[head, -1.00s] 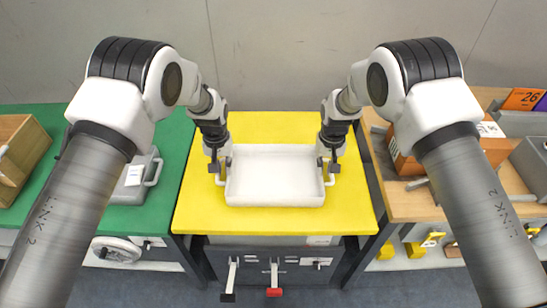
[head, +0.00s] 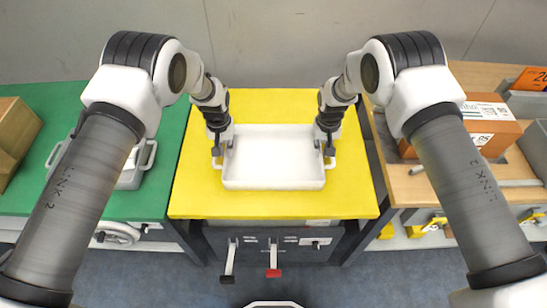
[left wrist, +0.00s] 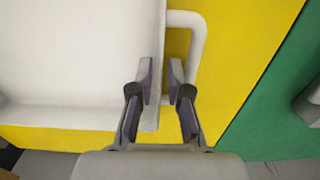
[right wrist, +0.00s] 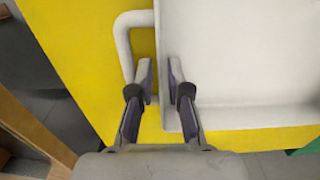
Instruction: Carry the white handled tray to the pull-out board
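The white handled tray (head: 274,158) sits over the middle of the yellow table and looks level and empty. Whether its base touches the tabletop cannot be told. My left gripper (head: 223,146) is at the tray's left side, its fingers closed around the side wall, one inside the tray and one between wall and handle. The left wrist view shows this at the gripper (left wrist: 161,80). My right gripper (head: 324,145) holds the right side wall likewise, as the right wrist view shows (right wrist: 159,80). No pull-out board can be clearly identified.
The yellow table (head: 200,200) has bare surface around the tray. Its front has levers, one with a red end (head: 273,272). A green table (head: 150,200) with a grey handled container (head: 133,172) stands left. A wooden table (head: 408,205) with an orange-brown box (head: 490,136) stands right.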

